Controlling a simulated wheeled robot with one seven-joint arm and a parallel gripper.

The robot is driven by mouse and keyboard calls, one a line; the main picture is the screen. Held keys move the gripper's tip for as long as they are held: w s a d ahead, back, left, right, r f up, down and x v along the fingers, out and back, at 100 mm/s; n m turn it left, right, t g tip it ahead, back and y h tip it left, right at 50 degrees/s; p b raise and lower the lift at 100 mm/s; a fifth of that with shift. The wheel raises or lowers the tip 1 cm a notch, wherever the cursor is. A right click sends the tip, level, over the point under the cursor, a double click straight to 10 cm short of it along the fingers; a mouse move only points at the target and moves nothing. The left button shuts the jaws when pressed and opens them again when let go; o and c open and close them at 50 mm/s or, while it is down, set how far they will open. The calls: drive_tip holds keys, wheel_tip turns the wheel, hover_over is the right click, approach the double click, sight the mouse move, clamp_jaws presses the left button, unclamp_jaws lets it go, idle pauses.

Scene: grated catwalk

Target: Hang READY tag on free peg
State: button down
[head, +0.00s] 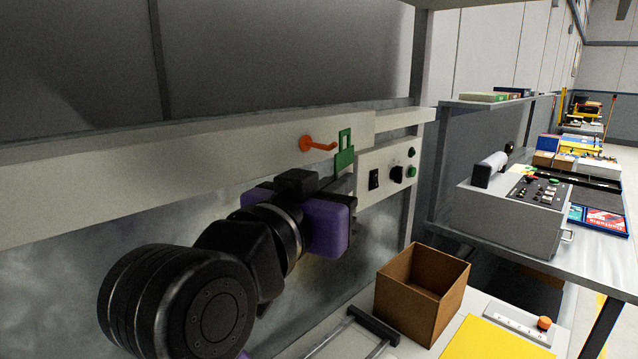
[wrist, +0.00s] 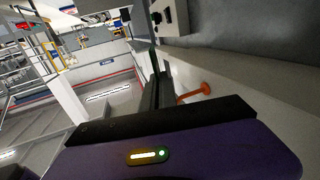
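The green tag (head: 344,160), with a rectangular opening in its upper part, stands upright above my gripper's fingers. No lettering on it can be read. My gripper (head: 345,184) appears shut on its lower end; in the wrist view the fingers (wrist: 155,88) are close together with the tag (wrist: 152,58) edge-on at their tips. An orange peg (head: 318,145) sticks out from the pale rail, just left of the tag. Its tip looks close to the tag's left edge; I cannot tell if they touch. The peg (wrist: 194,93) shows right of the fingers in the wrist view.
A switch panel (head: 385,176) with black and green knobs is right of the tag. Below stand an open brown box (head: 422,290), a yellow sheet (head: 495,340) and a dark-handled frame (head: 373,325). A grey control box (head: 512,215) stands on the shelf at right.

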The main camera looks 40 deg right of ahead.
drive_tip(key=shift+s, duration=0.25)
drive_tip(key=shift+s, duration=0.35)
drive_tip(key=shift+s, duration=0.7)
drive_tip(key=shift+s, duration=0.3)
drive_tip(key=shift+s, duration=0.15)
idle(0.3)
